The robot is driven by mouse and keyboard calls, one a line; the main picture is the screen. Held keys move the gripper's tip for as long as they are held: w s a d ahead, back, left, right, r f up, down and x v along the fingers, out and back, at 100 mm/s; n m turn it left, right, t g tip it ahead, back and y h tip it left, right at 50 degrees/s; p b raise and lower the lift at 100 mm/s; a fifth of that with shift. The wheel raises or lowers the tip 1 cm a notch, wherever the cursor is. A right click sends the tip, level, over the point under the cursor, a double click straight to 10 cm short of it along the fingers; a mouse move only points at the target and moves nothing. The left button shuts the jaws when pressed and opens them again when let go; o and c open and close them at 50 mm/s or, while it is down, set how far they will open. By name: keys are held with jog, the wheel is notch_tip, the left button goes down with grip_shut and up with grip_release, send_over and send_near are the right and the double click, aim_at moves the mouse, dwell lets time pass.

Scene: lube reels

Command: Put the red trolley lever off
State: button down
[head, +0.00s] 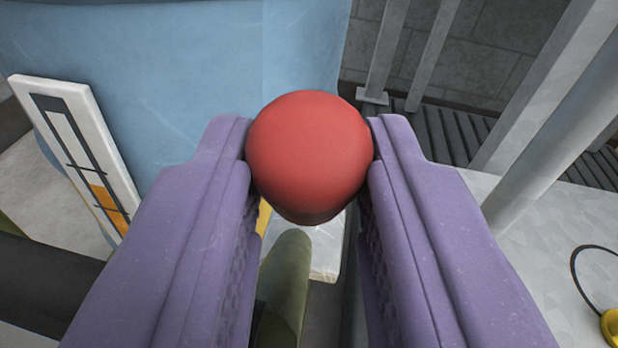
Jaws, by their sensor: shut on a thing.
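The red trolley lever's round knob (308,152) is at the upper middle of the head view. My gripper (309,155) has its two purple fingers on either side of the knob, touching it left and right, and is shut on it. The knob hides whatever part of the lever lies beneath or behind it.
A large blue drum (190,80) stands close behind on the left. A white gauge plate (80,150) with a yellow bar is at the left. A dark green rod (286,285) shows between the fingers. Grey metal posts (550,110) rise at the right. A yellow part (610,326) lies at lower right.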

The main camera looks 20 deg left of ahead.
jog(key=shift+f, duration=0.1)
jog(key=c, duration=0.8)
grip_release()
jog(key=shift+c, duration=0.2)
jog(key=p+v, duration=0.2)
jog(key=v, duration=0.6)
jog(key=shift+p, duration=0.35)
